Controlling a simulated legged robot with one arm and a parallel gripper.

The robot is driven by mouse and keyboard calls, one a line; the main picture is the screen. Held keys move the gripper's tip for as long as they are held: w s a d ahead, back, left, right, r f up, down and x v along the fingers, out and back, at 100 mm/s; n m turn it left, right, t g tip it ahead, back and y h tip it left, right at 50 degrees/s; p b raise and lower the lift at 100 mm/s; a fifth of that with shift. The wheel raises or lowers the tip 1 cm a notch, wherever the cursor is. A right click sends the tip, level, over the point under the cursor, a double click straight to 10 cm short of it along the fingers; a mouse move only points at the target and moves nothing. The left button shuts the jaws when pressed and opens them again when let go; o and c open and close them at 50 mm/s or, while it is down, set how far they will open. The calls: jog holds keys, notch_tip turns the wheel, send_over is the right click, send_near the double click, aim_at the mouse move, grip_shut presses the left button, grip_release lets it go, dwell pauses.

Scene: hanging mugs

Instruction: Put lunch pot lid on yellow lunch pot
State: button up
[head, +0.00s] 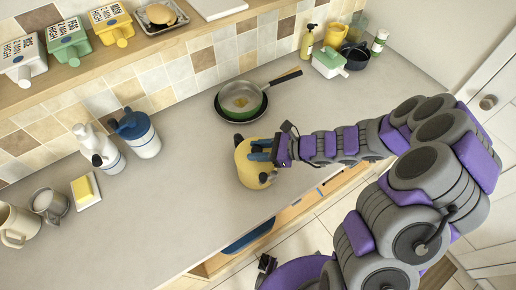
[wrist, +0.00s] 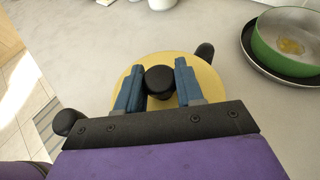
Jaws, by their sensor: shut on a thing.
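The yellow lunch pot (head: 251,177) stands on the counter near its front edge in the head view. My gripper (head: 260,150) is right over its top, reaching in from the right. In the wrist view, the round yellow lid (wrist: 212,84) has a black knob (wrist: 160,78) between the two blue fingers of my gripper (wrist: 160,72), which is shut on it. Black handles (wrist: 205,52) stick out at both sides beneath the lid. The lid lies over the pot's top; I cannot tell whether it is fully seated. The fingers and lid hide the pot's rim.
A green pan (head: 241,98) sits behind the pot. A white bottle (head: 97,148) and a blue-topped jar (head: 138,134) stand to the left. Butter on a dish (head: 84,189) is farther left. The counter around the pot is clear.

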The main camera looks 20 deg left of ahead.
jog(key=shift+f, duration=0.3)
jog(key=o, duration=1.5)
jog(key=shift+c, duration=0.2)
jog(key=p+v, duration=0.1)
jog(key=v, duration=1.6)
jog(key=shift+d+p, duration=0.25)
jog(key=shift+p, duration=0.1)
jog(key=shift+w, duration=0.1)
